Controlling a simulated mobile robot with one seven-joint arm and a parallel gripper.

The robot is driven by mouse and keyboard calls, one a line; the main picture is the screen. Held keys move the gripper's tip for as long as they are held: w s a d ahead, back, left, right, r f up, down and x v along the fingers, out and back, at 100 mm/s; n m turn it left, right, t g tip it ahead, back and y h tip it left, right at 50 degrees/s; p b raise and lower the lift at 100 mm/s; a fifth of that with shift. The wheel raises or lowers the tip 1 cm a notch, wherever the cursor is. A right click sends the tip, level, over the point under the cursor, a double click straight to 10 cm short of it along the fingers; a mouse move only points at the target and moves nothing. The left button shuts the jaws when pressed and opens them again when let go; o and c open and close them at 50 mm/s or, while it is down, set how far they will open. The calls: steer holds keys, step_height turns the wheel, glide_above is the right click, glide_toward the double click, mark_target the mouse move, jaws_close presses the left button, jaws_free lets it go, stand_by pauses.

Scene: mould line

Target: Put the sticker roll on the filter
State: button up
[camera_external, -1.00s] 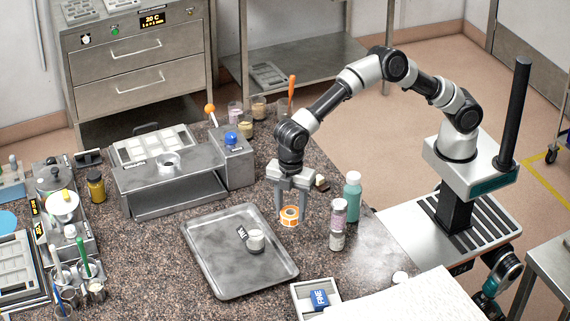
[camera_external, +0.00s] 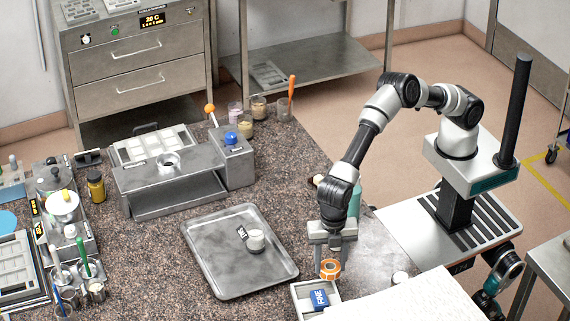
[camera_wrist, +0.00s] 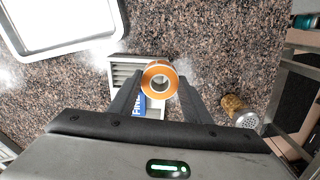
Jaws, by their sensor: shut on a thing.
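The sticker roll (camera_external: 330,263), an orange ring with a pale core, is held between the fingers of my gripper (camera_external: 329,258). In the wrist view the roll (camera_wrist: 147,78) sits between the two fingertips (camera_wrist: 160,82). The filter appears to be the pale-framed flat piece (camera_external: 300,309) with a blue "FINE" label, near the front edge of the counter. The roll is over or just behind its back edge in the external view. In the wrist view the filter's ribbed face (camera_wrist: 122,72) shows beside and beneath the roll, partly hidden by it and a finger.
A green bottle (camera_external: 355,200) stands behind my arm, mostly hidden.

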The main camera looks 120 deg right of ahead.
steer(key=shift+f, duration=1.9)
steer(key=o, duration=1.1)
steer(key=shift+c, duration=0.2)
